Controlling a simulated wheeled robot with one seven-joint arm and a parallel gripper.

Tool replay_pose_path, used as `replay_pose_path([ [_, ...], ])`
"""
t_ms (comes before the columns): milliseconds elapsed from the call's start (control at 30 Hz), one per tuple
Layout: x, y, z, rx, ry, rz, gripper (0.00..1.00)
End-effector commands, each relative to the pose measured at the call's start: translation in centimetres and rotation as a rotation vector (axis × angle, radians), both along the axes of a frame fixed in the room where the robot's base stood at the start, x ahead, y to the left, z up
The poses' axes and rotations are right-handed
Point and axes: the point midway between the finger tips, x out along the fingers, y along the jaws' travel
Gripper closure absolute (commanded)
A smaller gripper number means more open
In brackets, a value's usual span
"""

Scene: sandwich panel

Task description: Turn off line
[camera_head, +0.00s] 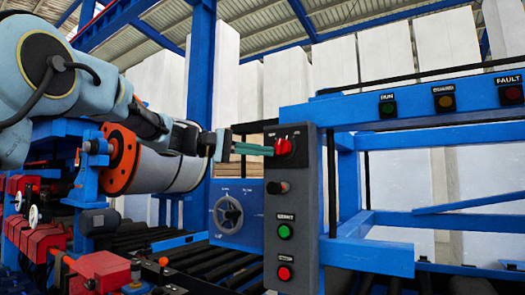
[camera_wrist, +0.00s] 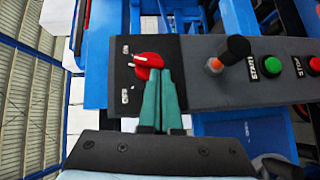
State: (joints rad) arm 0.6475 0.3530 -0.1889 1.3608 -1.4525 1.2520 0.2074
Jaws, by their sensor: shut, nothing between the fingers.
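A red rotary switch (camera_head: 284,146) sits near the top of a grey upright control panel (camera_head: 306,213). My gripper (camera_head: 270,150) is shut and empty, with teal fingers reaching from the left. In the wrist view its fingertips (camera_wrist: 161,74) overlap the switch's edge. I cannot tell whether they touch it. Below the switch are a black-and-orange selector (camera_head: 278,187), a green button (camera_head: 284,232) and a red button (camera_head: 284,272).
A blue box with a round dial (camera_head: 228,214) stands left of the panel. Lamps labelled RUN (camera_head: 388,107), GUARD (camera_head: 445,101) and FAULT (camera_head: 511,94) sit on the blue beam at right. Blue frames and rollers surround the panel. A large roll (camera_head: 160,170) lies behind my arm.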

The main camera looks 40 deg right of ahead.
Motion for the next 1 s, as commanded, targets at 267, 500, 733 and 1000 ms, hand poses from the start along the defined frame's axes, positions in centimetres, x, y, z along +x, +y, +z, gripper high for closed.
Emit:
replay_pose_path([
  [267, -0.1, 0.0, -1.1, -0.033, 0.126, 0.0, 1.0],
  [500, -0.3, -0.1, -1.5, -0.063, 0.241, 0.0, 1.0],
  [733, -0.6, -0.1, -1.9, -0.091, 0.344, 0.0, 1.0],
  [1000, -0.9, -0.2, -2.2, -0.119, 0.454, -0.001, 1.0],
])
